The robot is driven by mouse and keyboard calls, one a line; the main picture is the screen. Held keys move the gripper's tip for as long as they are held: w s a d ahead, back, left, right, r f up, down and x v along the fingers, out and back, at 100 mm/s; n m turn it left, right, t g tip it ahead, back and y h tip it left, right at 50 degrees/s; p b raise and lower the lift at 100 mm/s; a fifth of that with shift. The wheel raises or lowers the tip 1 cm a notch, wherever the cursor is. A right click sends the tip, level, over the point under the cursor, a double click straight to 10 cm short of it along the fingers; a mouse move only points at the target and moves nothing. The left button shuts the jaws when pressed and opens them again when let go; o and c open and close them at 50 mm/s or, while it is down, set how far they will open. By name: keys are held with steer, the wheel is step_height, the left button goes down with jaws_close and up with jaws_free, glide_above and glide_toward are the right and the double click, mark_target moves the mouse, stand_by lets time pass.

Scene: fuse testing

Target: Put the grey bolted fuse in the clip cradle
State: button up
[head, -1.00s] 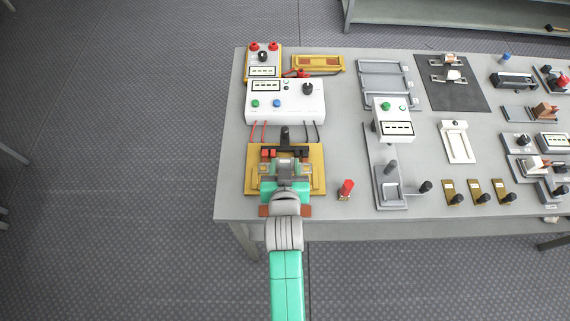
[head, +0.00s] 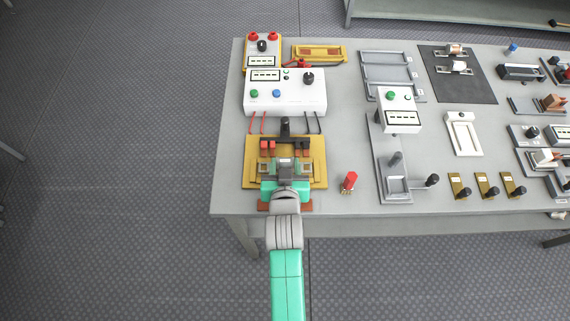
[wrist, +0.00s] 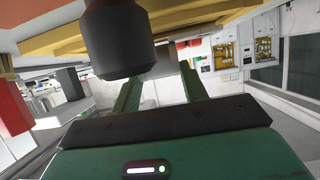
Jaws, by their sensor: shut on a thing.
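My gripper (head: 285,182) is over the yellow board near the table's front left corner. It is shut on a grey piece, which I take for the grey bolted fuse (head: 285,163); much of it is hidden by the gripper. In the wrist view both green fingers of my gripper (wrist: 160,88) show, with a patch of grey between them. The clip cradle seems to be the yellow board (head: 318,150), with red and black blocks and a black upright knob (head: 284,126). I cannot tell whether the fuse touches the clips. The black knob (wrist: 120,42) looms close in the wrist view.
A white meter box (head: 285,92) stands behind the board, with red and black leads between them. A red-capped part (head: 349,181) stands to the right. A grey lever fixture (head: 395,185) is further right. Bare table lies around the red-capped part.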

steer(key=shift+f+b, duration=0.3)
steer(key=shift+f, duration=0.25)
steer(key=o, duration=1.2)
steer(key=shift+c, duration=0.2)
steer(key=p+v, duration=0.1)
steer(key=v, duration=0.6)
steer(key=shift+s+r+p, duration=0.2)
steer(key=shift+s+p, duration=0.15)
steer(key=shift+s, duration=0.05)
